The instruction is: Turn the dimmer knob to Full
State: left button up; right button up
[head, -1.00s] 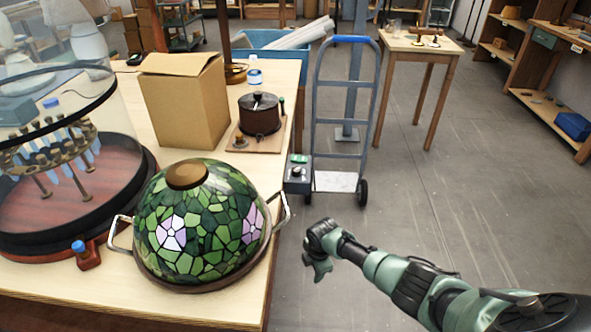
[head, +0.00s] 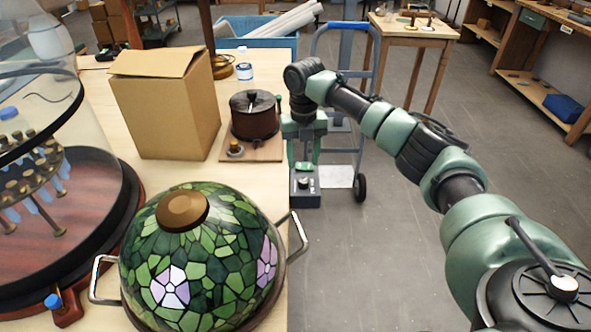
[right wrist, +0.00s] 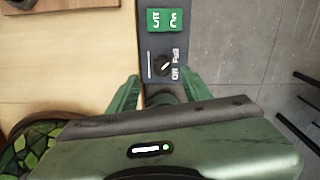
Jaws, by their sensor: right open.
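The dimmer is a dark grey box (head: 306,196) at the table's right edge. It has a green panel (right wrist: 168,20) and a small black knob (right wrist: 163,65). In the right wrist view, "Full" and "Off" are printed beside the knob; a light mark on it slants toward the labels, but I cannot tell its exact setting. My right gripper (head: 303,153) points down over the box in the head view. Its green fingers are spread and empty, one to each side of the box in the right wrist view; contact cannot be told. My left gripper is not in view.
A green stained-glass lampshade (head: 205,265) with side handles stands on the table, near a cardboard box (head: 165,110), a brown drum on a board (head: 253,118) and a glass dome (head: 60,120). A blue hand truck (head: 333,50) stands behind the dimmer. The floor at right is open.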

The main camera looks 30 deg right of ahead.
aim_at(304, 181)
jog(key=shift+s+f, duration=0.7)
jog(key=shift+f, duration=0.35)
notch_tip(304, 181, down, 3)
jog(key=shift+w+r+p, duration=0.1)
jog(key=shift+w+p, duration=0.05)
jog(key=shift+p, duration=0.2)
notch_tip(304, 181, down, 2)
jog(key=shift+w, duration=0.1)
grip_shut()
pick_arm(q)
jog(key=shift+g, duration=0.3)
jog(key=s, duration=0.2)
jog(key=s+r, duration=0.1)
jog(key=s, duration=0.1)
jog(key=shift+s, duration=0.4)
